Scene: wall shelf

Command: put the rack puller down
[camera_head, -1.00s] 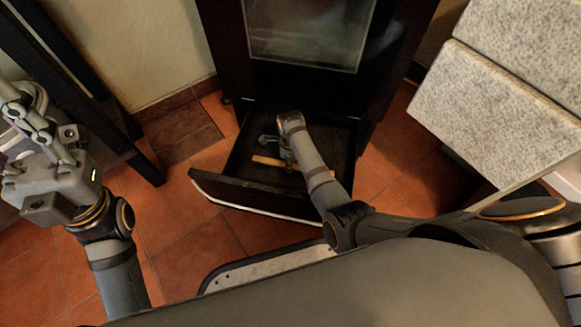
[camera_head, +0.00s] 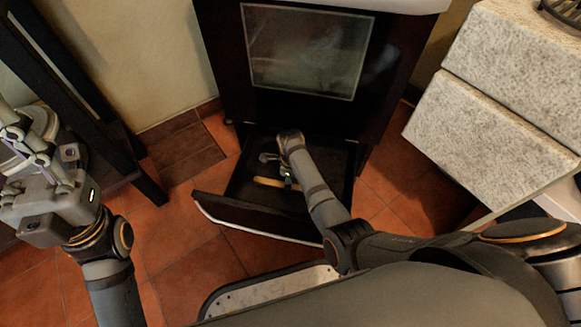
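A light wooden handle (camera_head: 270,182), which looks like part of the rack puller, lies low in the open drawer (camera_head: 255,215) under the oven. My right arm reaches down into this drawer. My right gripper (camera_head: 272,158) is beside the handle, mostly hidden behind its own wrist. A grey finger part shows left of the wrist, above the handle. I cannot tell whether the fingers touch the handle or are shut on it. My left gripper (camera_head: 20,150) is at the left edge, far from the drawer, partly cut off; its fingertips are unclear.
The dark oven (camera_head: 305,50) with a glass door stands behind the drawer. A dark wooden stand (camera_head: 75,75) is at the left, close to my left gripper. Pale stone blocks (camera_head: 490,130) jut in at the right. Tiled floor (camera_head: 180,245) is free left of the drawer.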

